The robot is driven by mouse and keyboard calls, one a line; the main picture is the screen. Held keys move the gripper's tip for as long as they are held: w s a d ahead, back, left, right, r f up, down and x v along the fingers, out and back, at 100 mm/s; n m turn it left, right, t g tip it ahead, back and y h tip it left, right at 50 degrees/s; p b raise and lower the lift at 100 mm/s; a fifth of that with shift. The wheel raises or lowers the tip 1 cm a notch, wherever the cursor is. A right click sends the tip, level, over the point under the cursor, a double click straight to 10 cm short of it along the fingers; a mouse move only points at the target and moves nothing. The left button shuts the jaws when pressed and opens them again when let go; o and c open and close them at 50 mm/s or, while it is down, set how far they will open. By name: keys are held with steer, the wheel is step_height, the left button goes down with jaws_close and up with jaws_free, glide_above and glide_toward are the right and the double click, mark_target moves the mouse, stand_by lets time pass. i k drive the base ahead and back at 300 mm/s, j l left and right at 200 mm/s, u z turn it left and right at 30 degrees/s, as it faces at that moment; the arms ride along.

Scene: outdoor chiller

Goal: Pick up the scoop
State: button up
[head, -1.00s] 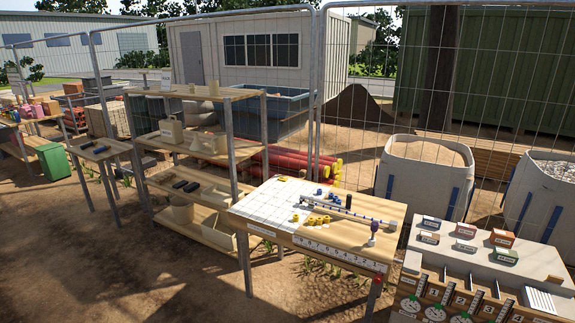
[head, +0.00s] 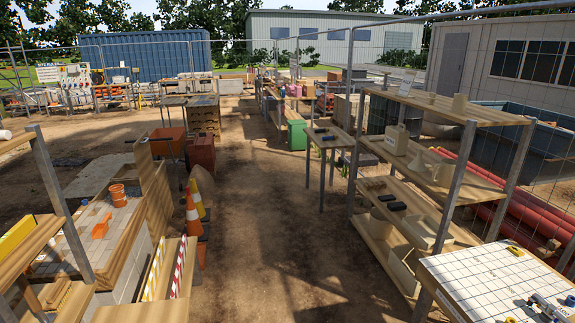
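A small orange object (head: 101,228) with the look of a scoop lies on a grey paved worktop at the left of the head view. An orange bucket-like container (head: 117,196) stands just behind it on the same surface. The object is small here, so its exact shape is hard to tell. My gripper does not show in the head view.
A bare dirt path (head: 265,210) runs down the middle. Traffic cones (head: 193,215) and striped boards (head: 178,270) stand right of the paved worktop. A wooden shelf rack (head: 440,180) and a white-gridded table (head: 490,285) stand at right. A wooden shelf (head: 35,250) is at near left.

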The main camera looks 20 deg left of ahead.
mark_target(99, 231)
steer(key=i+j+u, duration=0.25)
steer(key=i+u, duration=0.2)
steer(key=i, duration=0.5)
steer(key=i+l+u, duration=0.1)
steer(key=i+u, duration=0.35)
steer(key=i, duration=0.5)
steer(key=i+u, duration=0.15)
steer(key=i, duration=0.5)
steer(key=i+l+u, duration=0.1)
steer(key=i, duration=0.55)
steer(key=i+l+u, duration=0.15)
steer(key=i, duration=0.5)
steer(key=i+l+u, duration=0.1)
steer(key=i+u, duration=0.25)
steer(key=i+l+u, duration=0.2)
steer(key=i+u, duration=0.2)
steer(key=i+l+u, duration=0.35)
